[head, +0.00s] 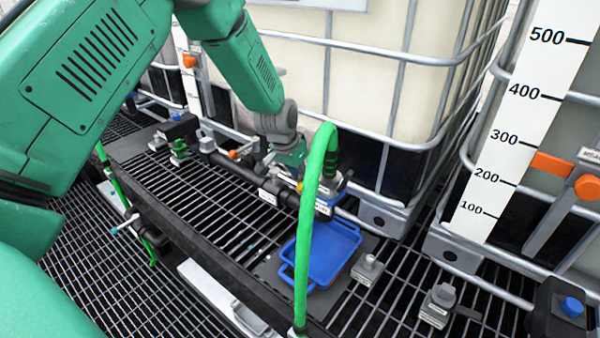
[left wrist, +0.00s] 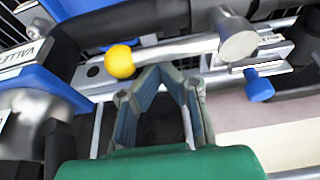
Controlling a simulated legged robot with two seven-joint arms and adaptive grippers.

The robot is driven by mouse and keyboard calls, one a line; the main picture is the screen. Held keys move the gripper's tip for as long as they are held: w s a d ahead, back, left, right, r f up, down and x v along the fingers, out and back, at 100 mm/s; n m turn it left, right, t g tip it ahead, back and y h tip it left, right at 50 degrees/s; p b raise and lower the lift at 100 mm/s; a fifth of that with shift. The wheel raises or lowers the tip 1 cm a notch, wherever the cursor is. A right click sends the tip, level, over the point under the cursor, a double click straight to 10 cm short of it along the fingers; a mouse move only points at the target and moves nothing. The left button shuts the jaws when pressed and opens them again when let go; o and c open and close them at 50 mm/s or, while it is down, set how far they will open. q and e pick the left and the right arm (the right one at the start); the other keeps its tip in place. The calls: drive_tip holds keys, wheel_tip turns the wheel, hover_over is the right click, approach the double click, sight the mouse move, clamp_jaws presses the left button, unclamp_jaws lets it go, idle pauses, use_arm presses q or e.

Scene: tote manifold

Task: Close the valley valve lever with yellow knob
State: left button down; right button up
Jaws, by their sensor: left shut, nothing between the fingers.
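The yellow knob (left wrist: 120,61) shows clearly in the left wrist view, on the end of a grey metal lever (left wrist: 180,48) that runs right to a round grey hub. A label (left wrist: 20,57) reading "VALLE…", partly cut off, is at the left edge by a blue part. My left gripper (left wrist: 160,71) is shut and empty. Its fingertips appear just right of the knob and below the lever; I cannot tell whether they touch. In the head view, the left gripper (head: 291,156) is at the pipework, and the green hose and my arm hide much of the valve.
A green hose (head: 314,190) arches upright in front of the pipework. A blue tray (head: 327,252) lies on the black grating. Large caged totes (head: 360,75) stand close behind. A small blue knob (left wrist: 259,87) is right of the gripper in the wrist view.

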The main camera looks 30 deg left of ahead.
use_arm(q)
drive_tip(key=shift+s+a+r, duration=0.1)
drive_tip(key=shift+s, duration=0.05)
drive_tip(key=shift+s+a, duration=0.1)
drive_tip(key=shift+a+m, duration=0.1)
drive_tip(key=shift+m, duration=0.2)
